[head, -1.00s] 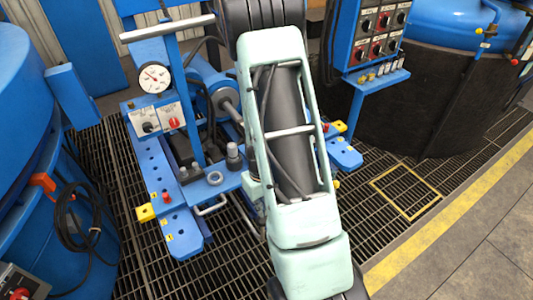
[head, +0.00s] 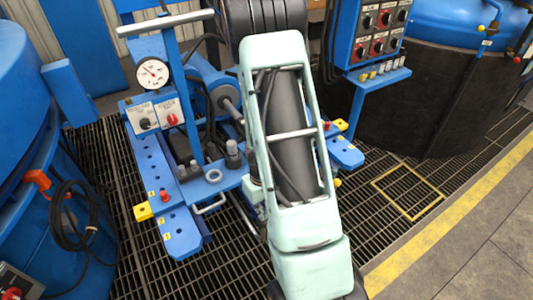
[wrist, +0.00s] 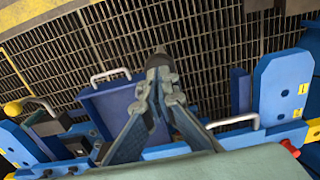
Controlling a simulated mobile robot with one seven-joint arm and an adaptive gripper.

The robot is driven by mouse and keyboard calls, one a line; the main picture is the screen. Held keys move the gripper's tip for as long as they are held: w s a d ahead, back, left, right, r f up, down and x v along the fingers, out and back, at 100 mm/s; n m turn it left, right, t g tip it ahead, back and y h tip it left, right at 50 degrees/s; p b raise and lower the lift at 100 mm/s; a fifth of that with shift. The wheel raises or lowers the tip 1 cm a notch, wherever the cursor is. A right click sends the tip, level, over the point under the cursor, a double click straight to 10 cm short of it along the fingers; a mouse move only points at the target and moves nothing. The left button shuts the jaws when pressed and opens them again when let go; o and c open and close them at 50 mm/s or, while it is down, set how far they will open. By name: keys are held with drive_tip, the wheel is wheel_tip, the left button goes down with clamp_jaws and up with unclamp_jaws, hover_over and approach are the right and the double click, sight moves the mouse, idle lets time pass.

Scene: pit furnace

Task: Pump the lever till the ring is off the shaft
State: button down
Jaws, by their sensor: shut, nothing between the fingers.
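A blue press frame stands on the floor grating in the head view, with a round white gauge (head: 152,73) on its post. A grey metal shaft (head: 231,108) runs from a blue cylinder (head: 207,88) and passes behind my arm. I cannot make out the ring on it; my arm hides that part. My gripper (wrist: 160,75) is shut and empty in the wrist view, its fingertips together above the frame. A dark rounded tip (wrist: 160,52) shows just beyond the fingertips; I cannot tell whether it is the lever or whether they touch. My gripper is out of sight in the head view.
A control box (head: 374,32) stands on a blue stand at the right. A large black-sided tank (head: 415,100) is behind it. A blue vessel (head: 25,110) with a coiled black cable fills the left. The grating (head: 395,225) at lower right is clear.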

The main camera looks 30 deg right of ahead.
wheel_tip(320, 180, down, 10)
drive_tip(key=s+b, duration=0.2)
drive_tip(key=b, duration=0.6)
drive_tip(key=r+p, duration=0.2)
drive_tip(key=r, duration=0.1)
drive_tip(key=w+r+p, duration=0.1)
drive_tip(key=r+p, duration=0.2)
drive_tip(key=r, duration=0.1)
drive_tip(key=w+r+p, duration=0.1)
drive_tip(key=r+p, duration=0.2)
drive_tip(key=r, duration=0.1)
wheel_tip(320, 180, up, 5)
drive_tip(key=p, duration=0.3)
drive_tip(key=shift+r+p, duration=0.1)
drive_tip(key=shift+p, duration=0.3)
drive_tip(key=shift+w, duration=0.15)
